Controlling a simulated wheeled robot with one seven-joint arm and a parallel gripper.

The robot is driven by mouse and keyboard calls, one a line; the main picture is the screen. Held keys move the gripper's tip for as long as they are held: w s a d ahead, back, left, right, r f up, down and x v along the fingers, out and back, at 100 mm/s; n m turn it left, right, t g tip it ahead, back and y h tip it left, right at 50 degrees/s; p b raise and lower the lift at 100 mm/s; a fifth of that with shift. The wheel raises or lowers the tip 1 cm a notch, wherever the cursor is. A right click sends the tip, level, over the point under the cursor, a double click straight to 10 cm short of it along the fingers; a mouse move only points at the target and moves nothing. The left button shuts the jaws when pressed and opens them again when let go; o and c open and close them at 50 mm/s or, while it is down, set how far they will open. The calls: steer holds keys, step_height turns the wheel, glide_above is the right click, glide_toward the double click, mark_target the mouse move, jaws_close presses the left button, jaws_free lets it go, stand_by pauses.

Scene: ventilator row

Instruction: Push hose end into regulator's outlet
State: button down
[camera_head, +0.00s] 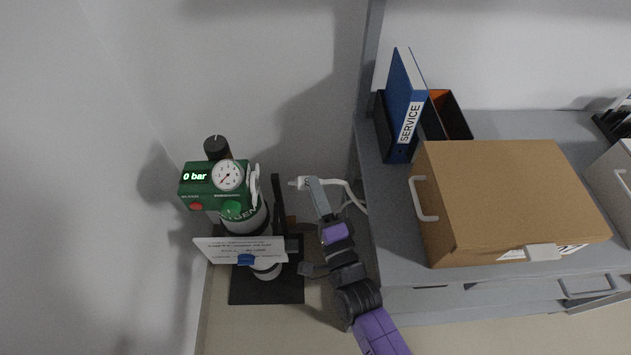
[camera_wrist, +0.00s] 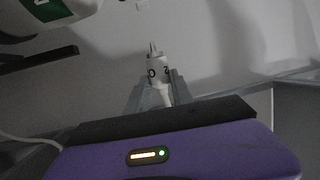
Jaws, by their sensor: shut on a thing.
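The green regulator (camera_head: 212,187) sits on top of the oxygen cylinder (camera_head: 248,218) in the head view. It has a round dial and a display reading 0 bar. Its outlet cannot be made out clearly; a pale curved part (camera_head: 254,184) shows on its right side. My gripper (camera_head: 312,184) is to the right of the regulator, shut on the white hose end (camera_head: 299,183), whose tip points left with a gap to the regulator. In the wrist view the hose end (camera_wrist: 157,68), marked "O 2", stands between the grey fingers (camera_wrist: 158,82), its thin tip pointing away from my gripper, free of contact.
The white hose (camera_head: 349,190) runs right towards the grey bench (camera_head: 376,235). A dark upright post (camera_head: 278,205) stands between cylinder and arm. A paper card (camera_head: 240,250) hangs in front of the cylinder. A cardboard box (camera_head: 510,195) and blue binder (camera_head: 405,105) stand on the bench.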

steer(key=shift+w+a+r+p, duration=0.1)
steer(key=shift+a+r+p, duration=0.1)
steer(key=shift+a+p, duration=0.6)
steer(key=a+p, duration=0.2)
steer(key=a, duration=0.2)
steer(key=shift+a+f, duration=0.15)
steer(key=shift+f, duration=0.05)
steer(key=shift+a+r, duration=0.15)
steer(key=shift+a, duration=1.6)
stand_by(1.0)
steer(key=c, duration=1)
jaws_free()
steer(key=shift+c, duration=0.2)
steer(key=shift+w+d, duration=0.1)
